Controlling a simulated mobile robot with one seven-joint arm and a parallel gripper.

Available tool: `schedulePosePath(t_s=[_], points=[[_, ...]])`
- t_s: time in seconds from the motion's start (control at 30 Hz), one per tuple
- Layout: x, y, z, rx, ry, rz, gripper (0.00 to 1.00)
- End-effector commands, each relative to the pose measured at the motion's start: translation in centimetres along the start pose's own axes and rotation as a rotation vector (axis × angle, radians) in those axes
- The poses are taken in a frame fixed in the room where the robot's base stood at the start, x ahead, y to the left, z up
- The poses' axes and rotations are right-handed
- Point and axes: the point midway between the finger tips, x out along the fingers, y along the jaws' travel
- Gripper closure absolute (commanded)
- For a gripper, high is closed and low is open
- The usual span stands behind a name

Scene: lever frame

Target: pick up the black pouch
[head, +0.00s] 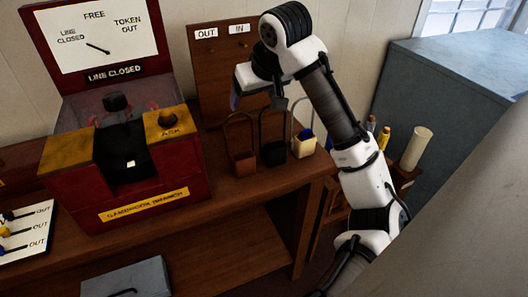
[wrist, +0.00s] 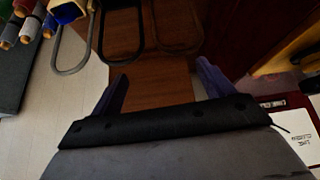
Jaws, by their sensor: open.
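The black pouch (head: 273,153) stands on the wooden counter with its tall black loop handle upright. It is between a brown pouch (head: 242,163) and a cream and blue pouch (head: 303,145). In the wrist view the black loop (wrist: 122,32) shows at the top edge, and the pouch body is mostly cut off. My gripper (head: 258,101) is open and empty, above the pouches near the board. In the wrist view its purple fingers (wrist: 163,86) are spread apart, with the black loop beyond them and not between them.
A red machine (head: 150,190) with a dial stands to the left. A wooden board (head: 215,75) marked OUT and IN rises behind the pouches. Several rolls (head: 384,138) stand to the right, near a blue-grey cabinet (head: 450,85). The pouches stand close together.

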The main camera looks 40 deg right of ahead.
Motion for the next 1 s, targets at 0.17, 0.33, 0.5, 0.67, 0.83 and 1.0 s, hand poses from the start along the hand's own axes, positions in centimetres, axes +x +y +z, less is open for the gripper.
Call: schedulePosePath(t_s=[0.17, 0.33, 0.5, 0.67, 0.83, 1.0], points=[[-1.1, 4.8, 5.4, 0.097, -0.132, 0.049, 0.20], [-0.2, 5.6, 6.6, 0.116, -0.161, 0.049, 0.20], [3.0, 5.8, 7.1, 0.117, -0.162, 0.051, 0.20], [5.6, 5.9, 7.5, 0.117, -0.159, 0.052, 0.20], [6.8, 5.9, 7.7, 0.115, -0.157, 0.054, 0.20], [8.3, 5.7, 8.3, 0.115, -0.158, 0.053, 0.20]])
